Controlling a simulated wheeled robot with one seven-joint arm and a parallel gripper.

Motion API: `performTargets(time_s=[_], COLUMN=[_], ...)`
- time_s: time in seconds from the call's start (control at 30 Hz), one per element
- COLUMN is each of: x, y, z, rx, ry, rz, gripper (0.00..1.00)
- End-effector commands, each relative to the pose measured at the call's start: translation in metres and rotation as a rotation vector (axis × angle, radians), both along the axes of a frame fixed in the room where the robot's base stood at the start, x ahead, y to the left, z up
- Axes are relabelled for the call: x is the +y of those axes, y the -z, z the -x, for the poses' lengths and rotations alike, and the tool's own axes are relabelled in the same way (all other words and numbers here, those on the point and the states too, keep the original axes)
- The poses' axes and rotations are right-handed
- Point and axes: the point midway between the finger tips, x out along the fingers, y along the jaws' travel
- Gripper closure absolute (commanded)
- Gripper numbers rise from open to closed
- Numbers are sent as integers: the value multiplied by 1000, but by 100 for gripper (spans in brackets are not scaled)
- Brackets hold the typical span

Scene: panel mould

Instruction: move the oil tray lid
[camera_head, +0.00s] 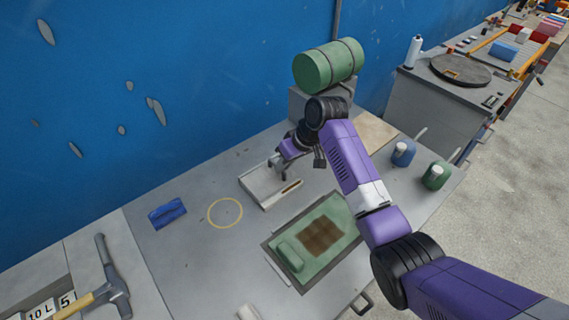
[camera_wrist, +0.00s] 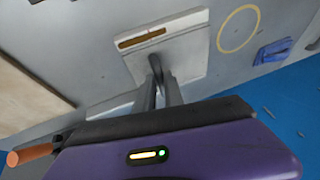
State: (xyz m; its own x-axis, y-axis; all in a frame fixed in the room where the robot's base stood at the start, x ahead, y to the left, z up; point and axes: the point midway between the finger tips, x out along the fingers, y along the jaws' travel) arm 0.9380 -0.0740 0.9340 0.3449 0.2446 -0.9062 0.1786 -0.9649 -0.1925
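The oil tray (camera_head: 266,204) is a shallow pale box on the grey worktop. A flat light-grey plate, which looks like its lid (camera_head: 259,183), covers much of it, and a brown strip shows along one side. The lid also shows in the wrist view (camera_wrist: 190,55), with a dark upright piece like a handle at its middle. My gripper (camera_head: 279,172) points down over the lid. In the wrist view, the fingertips (camera_wrist: 160,80) are right at the handle-like piece. Whether they are closed on it cannot be told.
A yellow ring (camera_head: 241,213) marks bare worktop left of the tray, with a blue object (camera_head: 167,213) beyond. A green panel (camera_head: 328,252) lies in front. Blue (camera_head: 403,153) and green (camera_head: 436,176) containers stand right; a green drum (camera_head: 312,70) is behind. A hammer (camera_head: 103,268) lies front left.

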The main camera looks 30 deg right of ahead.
Motion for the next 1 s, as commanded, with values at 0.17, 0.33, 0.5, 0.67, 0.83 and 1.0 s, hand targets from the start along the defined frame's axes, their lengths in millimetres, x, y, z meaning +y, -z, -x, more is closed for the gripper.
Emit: performTargets(time_s=[0.17, 0.33, 0.5, 0.67, 0.83, 1.0], x=[5, 4, 2, -4, -10, -14], y=[0, 0, -5, -26, -51, -66], z=[1, 1, 2, 10, 19, 26], rx=[3, 2, 1, -2, -2, 1], ry=[-10, -8, -6, -7, -7, -8], rz=[-6, -4, -4, -3, -3, -4], gripper=[66, 66, 66, 66, 66, 66])
